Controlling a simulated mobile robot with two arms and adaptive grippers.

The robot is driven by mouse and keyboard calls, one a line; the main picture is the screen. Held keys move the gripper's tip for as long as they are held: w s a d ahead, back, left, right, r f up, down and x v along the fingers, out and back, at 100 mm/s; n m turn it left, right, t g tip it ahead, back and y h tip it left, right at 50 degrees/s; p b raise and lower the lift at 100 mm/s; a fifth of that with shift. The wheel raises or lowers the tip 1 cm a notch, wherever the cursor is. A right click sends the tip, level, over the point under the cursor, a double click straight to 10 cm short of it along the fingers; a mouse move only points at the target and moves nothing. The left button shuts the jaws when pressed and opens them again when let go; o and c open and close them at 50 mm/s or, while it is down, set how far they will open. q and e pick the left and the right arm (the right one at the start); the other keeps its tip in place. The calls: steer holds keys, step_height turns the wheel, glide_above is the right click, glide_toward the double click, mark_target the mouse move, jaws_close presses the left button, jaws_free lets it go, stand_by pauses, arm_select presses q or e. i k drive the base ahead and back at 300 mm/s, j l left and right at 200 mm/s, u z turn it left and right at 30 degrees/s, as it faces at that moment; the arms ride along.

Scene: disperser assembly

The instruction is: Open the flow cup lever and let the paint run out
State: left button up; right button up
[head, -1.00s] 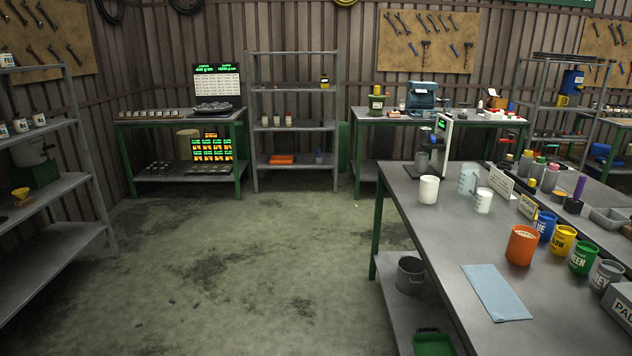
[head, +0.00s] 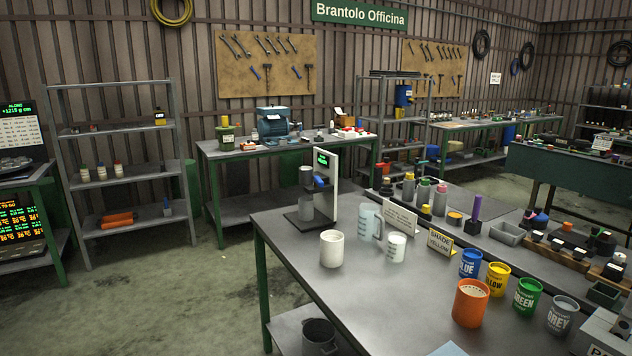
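A bench instrument with a white upright (head: 332,190) and a small green display (head: 323,158) stands at the back left corner of the near grey table, and looks like the flow cup stand. A small grey cup (head: 306,176) sits on it, with a small blue part (head: 320,183) at its side that may be the lever. A grey vessel (head: 306,207) is below the cup. The lever's position and the cup's contents are too small to tell. Neither gripper is in view.
On the near table (head: 380,285) stand a white cup (head: 332,248), a clear jug (head: 370,221), a smaller white beaker (head: 396,247), an orange pot (head: 470,302) and several coloured paint pots. Floor (head: 170,290) left of the table is clear. A back bench (head: 230,151) stands behind.

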mark_target(317, 182)
steer(key=z, duration=0.35)
steer(key=i+j+z, duration=0.35)
steer(key=j+z, duration=0.2)
steer(key=i+j+z, duration=0.25)
steer(key=j, duration=0.15)
steer(key=i+j, duration=0.1)
steer(key=j, duration=0.3)
steer(key=i+j+z, duration=0.1)
steer(key=j, duration=0.3)
steer(key=i+j, duration=0.15)
steer(key=j, duration=0.25)
steer(key=i+j, duration=0.1)
steer(key=j, duration=0.3)
steer(key=i+j+z, duration=0.1)
steer(key=j, duration=0.3)
